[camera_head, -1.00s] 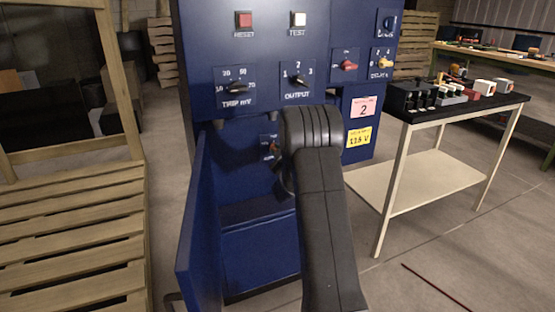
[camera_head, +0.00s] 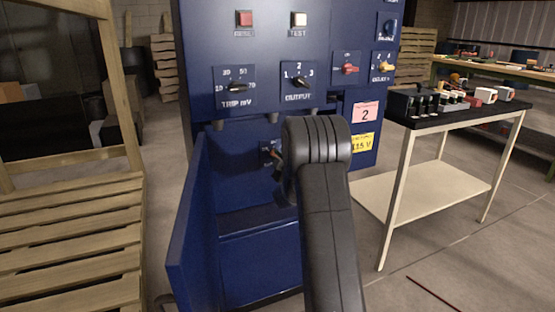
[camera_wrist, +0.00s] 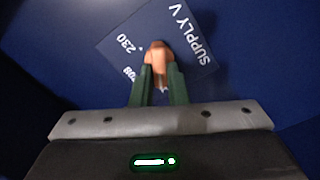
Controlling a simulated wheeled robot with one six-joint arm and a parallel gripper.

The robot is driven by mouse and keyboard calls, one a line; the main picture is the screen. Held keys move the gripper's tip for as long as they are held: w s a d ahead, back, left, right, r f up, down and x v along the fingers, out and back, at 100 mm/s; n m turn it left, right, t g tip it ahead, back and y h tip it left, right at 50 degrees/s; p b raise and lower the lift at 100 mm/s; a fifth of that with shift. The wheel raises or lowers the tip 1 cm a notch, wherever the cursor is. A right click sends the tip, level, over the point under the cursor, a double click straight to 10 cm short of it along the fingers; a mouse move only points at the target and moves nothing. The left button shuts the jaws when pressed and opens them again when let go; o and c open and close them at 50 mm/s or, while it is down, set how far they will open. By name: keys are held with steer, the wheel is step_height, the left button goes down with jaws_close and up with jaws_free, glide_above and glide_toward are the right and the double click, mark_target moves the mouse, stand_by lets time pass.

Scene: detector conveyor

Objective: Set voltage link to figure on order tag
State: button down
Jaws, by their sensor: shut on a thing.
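The orange voltage link (camera_wrist: 158,52) sits on the blue SUPPLY V plate (camera_wrist: 120,42) in the wrist view. My gripper (camera_wrist: 161,76) has its green fingers on both sides of the link and is shut on it. In the head view, the small plate (camera_head: 265,148) shows inside the open lower bay, left of my dark wrist, which hides most of the gripper. The yellow order tag (camera_head: 362,143) reads "115 V".
The blue cabinet's open door (camera_head: 190,225) stands left of my arm. Above are the TRIP mV knob (camera_head: 236,87), OUTPUT knob (camera_head: 298,82) and a red knob (camera_head: 348,69). A pink tag (camera_head: 364,112) reads "2". A side table (camera_head: 425,192) stands right; a wooden pallet (camera_head: 70,235) left.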

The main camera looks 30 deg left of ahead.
steer(key=c, duration=1.4)
jaws_free()
steer(key=shift+c, duration=0.2)
steer(key=shift+s, duration=0.1)
steer(key=p+v, duration=0.2)
steer(key=v, duration=1.1)
steer(key=shift+s+d, duration=0.2)
steer(key=shift+d, duration=0.15)
steer(key=b+x, duration=0.2)
steer(key=x, duration=1.2)
steer(key=shift+s+d, duration=0.1)
